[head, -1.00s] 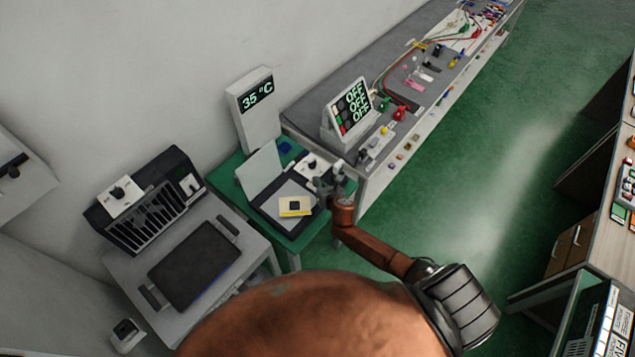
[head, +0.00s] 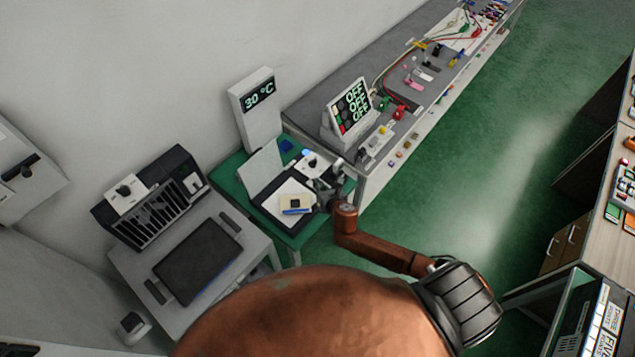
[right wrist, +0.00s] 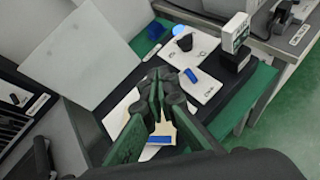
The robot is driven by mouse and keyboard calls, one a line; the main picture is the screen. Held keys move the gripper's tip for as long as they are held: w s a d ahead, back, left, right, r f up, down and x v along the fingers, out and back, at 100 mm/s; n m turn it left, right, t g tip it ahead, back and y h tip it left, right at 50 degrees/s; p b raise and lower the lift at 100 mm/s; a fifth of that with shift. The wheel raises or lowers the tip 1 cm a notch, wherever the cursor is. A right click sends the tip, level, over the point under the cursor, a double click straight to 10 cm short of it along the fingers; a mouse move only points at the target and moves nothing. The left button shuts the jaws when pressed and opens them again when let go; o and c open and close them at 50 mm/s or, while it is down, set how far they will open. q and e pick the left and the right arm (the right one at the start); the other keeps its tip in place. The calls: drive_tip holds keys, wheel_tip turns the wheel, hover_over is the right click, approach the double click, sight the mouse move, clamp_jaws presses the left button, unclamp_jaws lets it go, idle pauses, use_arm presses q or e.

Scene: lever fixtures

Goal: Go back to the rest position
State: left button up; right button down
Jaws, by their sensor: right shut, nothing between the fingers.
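My right gripper (head: 328,186) is over the right side of the open-lidded device (head: 266,212) on the green table, close to its white knob panel (head: 311,160). In the right wrist view its fingers (right wrist: 160,98) are shut and empty, in front of the white panel, which has a dark knob (right wrist: 184,42) and a lit blue lamp (right wrist: 180,30). A small pale block with a blue edge (head: 296,205) lies on the device's white plate; it is partly hidden by the fingers in the right wrist view. My left gripper is not in view.
A display tower (head: 257,112) reads 30 °C behind the green table (head: 229,171). A vented box (head: 150,199) and dark plate (head: 197,260) stand on a grey table at left. A long bench holds a panel reading OFF (head: 352,108). Green floor (head: 490,180) is open at right.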

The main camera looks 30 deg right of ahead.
drive_tip(key=shift+s+a+r, duration=0.2)
drive_tip(key=shift+s+r, duration=0.2)
drive_tip(key=shift+r, duration=0.3)
